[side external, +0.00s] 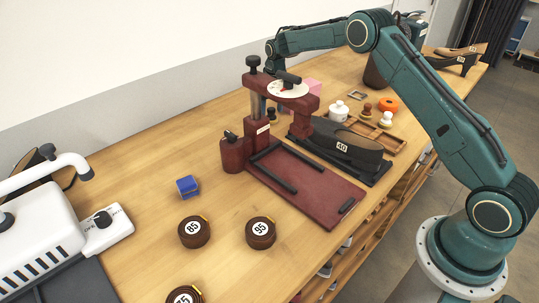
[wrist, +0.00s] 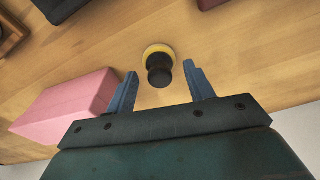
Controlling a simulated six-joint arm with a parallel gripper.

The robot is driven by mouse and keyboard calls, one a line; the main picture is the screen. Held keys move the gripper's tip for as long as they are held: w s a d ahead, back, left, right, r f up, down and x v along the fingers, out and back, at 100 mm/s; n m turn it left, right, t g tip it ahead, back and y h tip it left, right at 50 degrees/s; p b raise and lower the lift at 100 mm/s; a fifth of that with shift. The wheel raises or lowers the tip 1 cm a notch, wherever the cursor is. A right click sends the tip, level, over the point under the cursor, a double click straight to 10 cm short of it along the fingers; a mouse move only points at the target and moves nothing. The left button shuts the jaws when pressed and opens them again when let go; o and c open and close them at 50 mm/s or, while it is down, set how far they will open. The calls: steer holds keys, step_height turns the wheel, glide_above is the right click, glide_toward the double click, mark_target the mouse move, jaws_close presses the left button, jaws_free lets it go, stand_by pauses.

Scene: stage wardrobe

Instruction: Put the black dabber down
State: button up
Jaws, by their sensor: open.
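The black dabber (wrist: 159,72) has a dark round knob and a yellow-rimmed base. In the wrist view it stands upright on the wooden table, just beyond and between the fingers. My gripper (wrist: 161,70) is open, with its two blue fingers on either side and a gap to the dabber on each side. In the side view the dabber (side external: 272,115) shows partly behind the dark red press, and my gripper is mostly hidden there.
A pink block (wrist: 70,104) lies close to the left finger. The dark red press (side external: 262,130) stands in front of my gripper. Bare wood surrounds the dabber.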

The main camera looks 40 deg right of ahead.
mark_target(274, 118)
step_height(274, 118, up, 11)
steer(key=s, duration=0.1)
steer(key=shift+s+a, duration=0.15)
steer(key=shift+s, duration=0.05)
stand_by(0.7)
steer(key=s+a+r+n+t, duration=0.1)
steer(key=s+a+r, duration=0.3)
steer(key=s+r, duration=0.5)
steer(key=s+a+r+t, duration=0.1)
steer(key=s+a+r, duration=0.2)
steer(key=s+r, duration=0.65)
steer(key=s+a+f+t, duration=0.1)
steer(key=s+a+f, duration=0.1)
steer(key=s, duration=1)
steer(key=s+a+f+n+t, duration=0.1)
steer(key=s+f, duration=0.3)
steer(key=s, duration=0.9)
steer(key=shift+a+f, duration=0.4)
steer(key=shift+a, duration=0.05)
stand_by(1.0)
